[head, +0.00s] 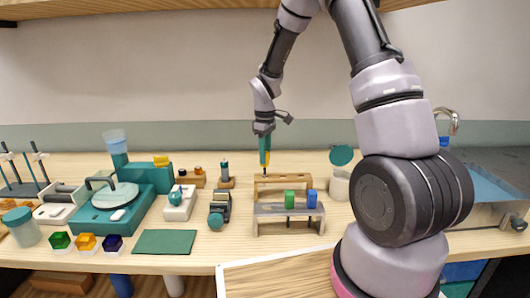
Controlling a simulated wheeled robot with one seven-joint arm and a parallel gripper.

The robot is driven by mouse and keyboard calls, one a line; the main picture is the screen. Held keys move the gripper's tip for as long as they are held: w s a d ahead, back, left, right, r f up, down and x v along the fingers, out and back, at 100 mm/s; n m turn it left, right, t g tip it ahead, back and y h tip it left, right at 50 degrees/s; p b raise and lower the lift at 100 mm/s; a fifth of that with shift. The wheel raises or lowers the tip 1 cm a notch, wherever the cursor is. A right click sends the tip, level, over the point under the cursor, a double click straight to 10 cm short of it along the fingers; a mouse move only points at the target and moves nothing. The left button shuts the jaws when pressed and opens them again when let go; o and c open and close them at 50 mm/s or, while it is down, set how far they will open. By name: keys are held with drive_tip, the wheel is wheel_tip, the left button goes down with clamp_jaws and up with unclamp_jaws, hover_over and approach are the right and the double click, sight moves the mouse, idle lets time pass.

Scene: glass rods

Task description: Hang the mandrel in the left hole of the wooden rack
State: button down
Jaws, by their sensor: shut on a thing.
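My gripper (264,129) is shut on the mandrel (265,149), which has a teal handle with a yellow part below it. The mandrel hangs about upright, with its thin lower end pointing down. It appears in front of or over the left end of the wooden rack (290,179), a low stand with dark spots along its top bar. I cannot tell whether the mandrel's tip is in the left hole, above it or beside it.
A grey-topped wooden stand (272,210) with a green block (289,199) and a blue block (312,198) is in front of the rack. A jar (339,186) with a teal lid (341,155) is to the right. A green mat (165,242) lies front left.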

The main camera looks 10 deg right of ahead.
drive_tip(key=shift+f, duration=2.1)
drive_tip(key=c, duration=0.5)
unclamp_jaws()
drive_tip(key=shift+r, duration=0.1)
